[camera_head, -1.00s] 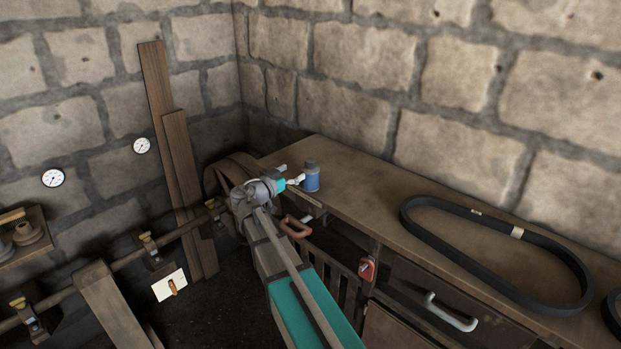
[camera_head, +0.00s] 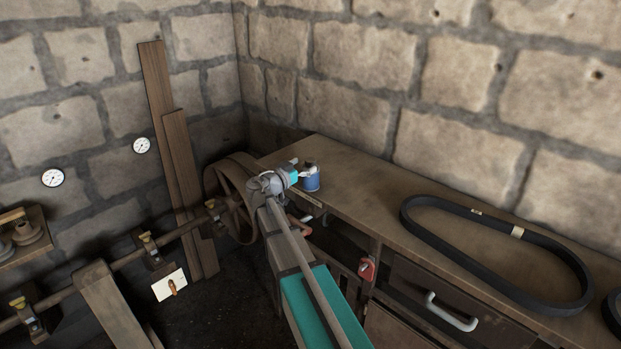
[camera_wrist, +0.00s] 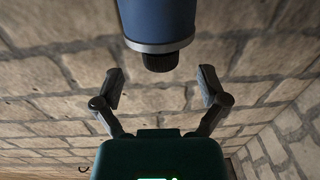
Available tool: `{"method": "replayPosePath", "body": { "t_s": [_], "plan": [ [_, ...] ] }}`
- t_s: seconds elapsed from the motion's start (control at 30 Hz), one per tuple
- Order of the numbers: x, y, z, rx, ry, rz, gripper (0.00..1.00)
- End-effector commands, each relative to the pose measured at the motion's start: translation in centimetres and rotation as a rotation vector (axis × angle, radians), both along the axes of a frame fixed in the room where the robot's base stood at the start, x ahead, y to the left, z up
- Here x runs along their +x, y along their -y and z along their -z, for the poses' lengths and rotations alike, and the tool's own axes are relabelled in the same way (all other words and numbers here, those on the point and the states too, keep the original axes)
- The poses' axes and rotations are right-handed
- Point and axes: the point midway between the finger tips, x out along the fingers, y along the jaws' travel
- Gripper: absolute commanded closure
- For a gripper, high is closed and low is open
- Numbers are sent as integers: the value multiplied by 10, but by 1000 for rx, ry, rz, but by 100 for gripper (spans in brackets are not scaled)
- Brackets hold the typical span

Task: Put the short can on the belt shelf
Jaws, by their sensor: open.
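A short blue can (camera_head: 311,183) with a dark cap stands upright on the left end of the wooden bench top (camera_head: 365,194). In the wrist view the blue can (camera_wrist: 158,18) shows upside down with its cap toward my gripper. My gripper (camera_head: 304,172) is at the can's upper part and partly covers it. In the wrist view my gripper's fingers (camera_wrist: 160,74) are spread, one on each side of the cap, with gaps at both sides. I cannot tell which surface is the belt shelf; a black belt (camera_head: 435,252) lies on the bench.
A large wheel (camera_head: 226,190) and shaft stand left of the bench. Two wooden planks (camera_head: 180,150) lean on the stone wall. Bench drawers with a grey handle (camera_head: 450,312) face the front. The bench top between can and belt is clear.

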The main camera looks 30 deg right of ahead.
Motion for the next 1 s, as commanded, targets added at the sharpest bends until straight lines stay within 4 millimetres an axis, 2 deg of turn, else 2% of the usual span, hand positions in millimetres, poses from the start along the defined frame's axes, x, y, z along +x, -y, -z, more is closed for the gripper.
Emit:
{"method": "replayPosePath", "body": {
  "t_s": [0.1,0.3,0.9,1.0],
  "plan": [
    [8,14,2,0,0,1,7],
    [14,29,1,0,0,0,7],
    [14,30,1,0,0,0,7],
    [14,30,1,0,0,0,26]
  ]
}}
